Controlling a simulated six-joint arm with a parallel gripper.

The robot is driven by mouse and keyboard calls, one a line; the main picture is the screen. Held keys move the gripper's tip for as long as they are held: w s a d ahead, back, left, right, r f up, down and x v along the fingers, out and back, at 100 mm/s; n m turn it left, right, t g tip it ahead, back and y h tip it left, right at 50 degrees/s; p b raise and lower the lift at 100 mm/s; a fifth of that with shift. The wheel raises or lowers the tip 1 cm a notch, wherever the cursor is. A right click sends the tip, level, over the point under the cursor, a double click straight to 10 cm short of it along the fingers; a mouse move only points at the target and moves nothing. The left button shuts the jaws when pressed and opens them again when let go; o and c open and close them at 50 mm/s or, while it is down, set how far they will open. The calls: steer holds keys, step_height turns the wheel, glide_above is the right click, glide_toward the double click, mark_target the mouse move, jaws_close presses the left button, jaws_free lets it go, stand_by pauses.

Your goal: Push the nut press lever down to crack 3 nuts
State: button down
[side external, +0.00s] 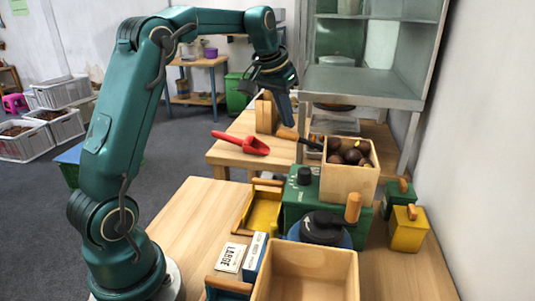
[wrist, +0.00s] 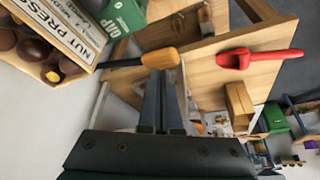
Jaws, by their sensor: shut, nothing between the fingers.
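The nut press is a light wooden box (side external: 335,187) holding several brown nuts (side external: 350,152). The wrist view shows its "NUT PRESS" label (wrist: 68,27). Its lever is a dark rod with a wooden handle (side external: 286,133), sticking out to the left, roughly level with the box top. In the wrist view the handle (wrist: 160,57) lies just beyond my fingertips. My gripper (side external: 288,121) points down, shut and empty, directly above the handle end. I cannot tell whether the tips touch it. The inside of the press is hidden.
A green machine (side external: 300,205) with a black knob stands beside the press. An empty wooden bin (side external: 345,252) is in front. A red scoop (side external: 242,144) lies on the table behind. A metal cabinet (side external: 365,85) stands close behind on the right.

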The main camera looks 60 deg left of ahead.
mark_target(283, 133)
steer(key=shift+s+f, duration=0.15)
steer(key=shift+f, duration=0.7)
steer(key=shift+d, duration=0.1)
steer(key=shift+s+f, duration=0.15)
steer(key=shift+f, duration=1.1)
steer(key=shift+s+a+f, duration=0.1)
steer(key=shift+f, duration=0.4)
steer(key=shift+s+a+f, duration=0.1)
steer(key=shift+f, duration=0.4)
steer(key=shift+s+a+f, duration=0.1)
steer(key=shift+f, duration=1)
